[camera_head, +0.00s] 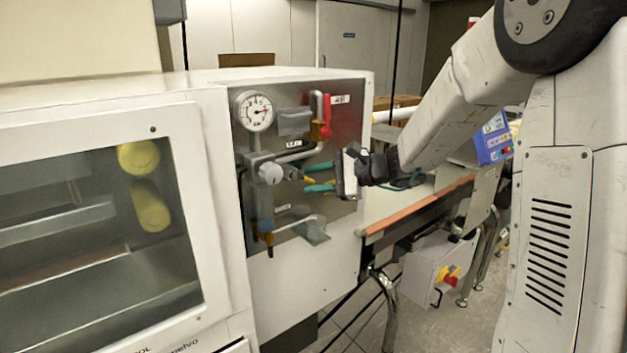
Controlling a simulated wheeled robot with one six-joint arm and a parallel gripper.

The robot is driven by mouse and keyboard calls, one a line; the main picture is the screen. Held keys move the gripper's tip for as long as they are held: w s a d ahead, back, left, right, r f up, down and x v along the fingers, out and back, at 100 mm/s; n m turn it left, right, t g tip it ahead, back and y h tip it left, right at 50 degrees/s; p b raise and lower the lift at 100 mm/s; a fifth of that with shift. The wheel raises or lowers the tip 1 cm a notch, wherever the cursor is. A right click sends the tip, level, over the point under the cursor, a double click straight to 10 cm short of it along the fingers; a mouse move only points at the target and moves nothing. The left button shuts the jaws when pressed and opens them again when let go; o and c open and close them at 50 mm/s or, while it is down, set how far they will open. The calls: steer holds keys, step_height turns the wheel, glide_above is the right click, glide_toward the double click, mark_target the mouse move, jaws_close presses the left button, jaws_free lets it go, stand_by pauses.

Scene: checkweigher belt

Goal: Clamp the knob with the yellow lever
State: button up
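On the metal panel, a grey round knob (270,174) sits below the pressure gauge. A short yellow piece (309,181), which looks like the yellow lever, shows to its right, between my fingers. How it joins the knob is hard to make out. My gripper (305,179) comes in from the right with its two green fingers pointing left. The fingers are spread, one above and one below the yellow piece. I cannot tell whether either finger touches it. The gripper body hides part of the panel behind it.
A pressure gauge (255,111) is above the knob. A red-handled valve (326,116) and bent pipe sit close above my fingers. A grey bracket (312,230) projects below. The glass-fronted cabinet (60,240) stands left; a conveyor (415,208) runs behind my arm.

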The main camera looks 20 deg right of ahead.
steer(key=shift+w+a+f, duration=0.1)
steer(key=shift+w+a, duration=0.05)
steer(key=shift+a, duration=0.05)
jaws_close()
